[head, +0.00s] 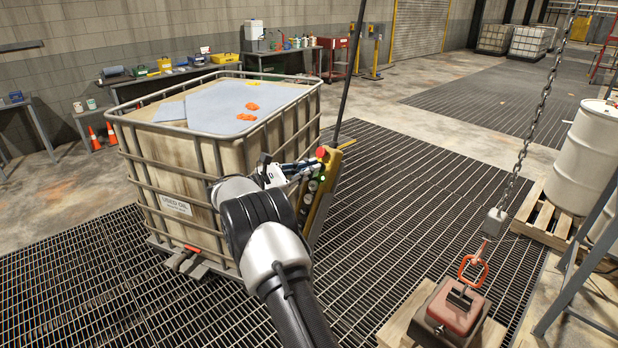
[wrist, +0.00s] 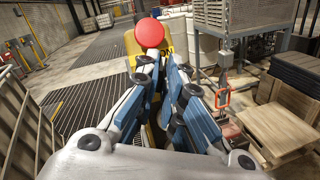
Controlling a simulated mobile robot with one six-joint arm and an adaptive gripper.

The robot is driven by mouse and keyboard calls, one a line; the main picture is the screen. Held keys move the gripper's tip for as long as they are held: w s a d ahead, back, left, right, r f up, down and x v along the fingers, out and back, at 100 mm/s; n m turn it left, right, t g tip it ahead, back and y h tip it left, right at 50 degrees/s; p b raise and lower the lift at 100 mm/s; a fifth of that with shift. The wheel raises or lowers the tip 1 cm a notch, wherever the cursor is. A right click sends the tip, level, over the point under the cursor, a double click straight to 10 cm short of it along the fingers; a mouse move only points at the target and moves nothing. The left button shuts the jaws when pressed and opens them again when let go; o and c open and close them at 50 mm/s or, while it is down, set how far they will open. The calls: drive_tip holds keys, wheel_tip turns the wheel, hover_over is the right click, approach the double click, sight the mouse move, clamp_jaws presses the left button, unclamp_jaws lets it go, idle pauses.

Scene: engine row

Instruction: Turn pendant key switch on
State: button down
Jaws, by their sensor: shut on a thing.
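The pendant (head: 318,195) is a yellow control box hanging beside the caged tank, with a red mushroom button (head: 321,152) at its top and a row of buttons below. In the wrist view the red button (wrist: 149,32) shows just beyond the fingers, above the yellow pendant body (wrist: 138,50). My gripper (head: 295,170) is at the upper part of the pendant. In the wrist view my gripper (wrist: 165,75) has its blue-padded fingers closed in on something at the pendant. The key switch is hidden behind the fingers, so its position cannot be told.
A caged tank labelled used oil (head: 175,207) stands close to the left of my arm. A chain (head: 535,110) hangs at the right above a red block (head: 455,308) with a hook. White drums (head: 585,150) stand on a pallet. The grated floor (head: 380,220) is clear between.

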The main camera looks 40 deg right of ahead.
drive_tip(key=shift+m+g, duration=0.3)
drive_tip(key=shift+m, duration=0.5)
drive_tip(key=c, duration=2)
unclamp_jaws()
drive_tip(key=w+a, duration=0.2)
drive_tip(key=a, duration=1)
drive_tip(key=shift+r+b, duration=0.15)
drive_tip(key=shift+b, duration=0.15)
